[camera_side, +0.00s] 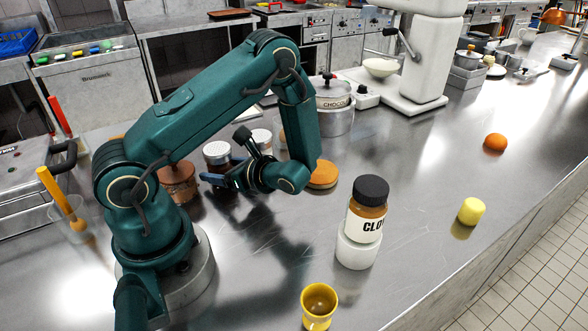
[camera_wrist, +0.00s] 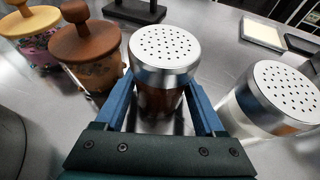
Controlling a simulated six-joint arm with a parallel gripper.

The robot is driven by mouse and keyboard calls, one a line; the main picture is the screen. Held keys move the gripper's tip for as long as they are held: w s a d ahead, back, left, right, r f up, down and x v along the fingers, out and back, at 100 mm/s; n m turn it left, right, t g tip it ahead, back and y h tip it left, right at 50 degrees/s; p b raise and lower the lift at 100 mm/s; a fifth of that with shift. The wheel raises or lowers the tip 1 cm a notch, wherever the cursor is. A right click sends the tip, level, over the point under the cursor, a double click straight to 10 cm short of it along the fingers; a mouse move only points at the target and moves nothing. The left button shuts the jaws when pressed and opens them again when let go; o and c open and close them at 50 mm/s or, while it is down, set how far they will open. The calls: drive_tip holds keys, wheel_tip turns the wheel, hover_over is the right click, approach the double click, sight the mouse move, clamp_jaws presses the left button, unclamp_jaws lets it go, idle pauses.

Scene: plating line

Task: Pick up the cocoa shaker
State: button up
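The cocoa shaker (camera_wrist: 165,55) has a round silver perforated lid and a clear body with dark brown contents. In the wrist view it stands upright between the two blue fingers of my gripper (camera_wrist: 160,98). The fingers are apart, one on each side, with a gap visible beside the lower body; I see no firm grip. In the side view the shaker (camera_side: 217,152) stands on the counter just behind my gripper (camera_side: 218,181), which is low and partly hides its base.
A second perforated-lid shaker (camera_wrist: 282,95) with pale contents stands close on the right. A brown wooden-lidded jar (camera_wrist: 88,50) and a yellow-lidded jar (camera_wrist: 30,25) stand on the left. A clove jar (camera_side: 366,222) sits on a white stand (camera_side: 357,252). The right counter is mostly clear.

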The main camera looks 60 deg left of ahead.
drive_tip(key=c, duration=0.4)
drive_tip(key=shift+o, duration=0.2)
drive_tip(key=shift+r, duration=0.15)
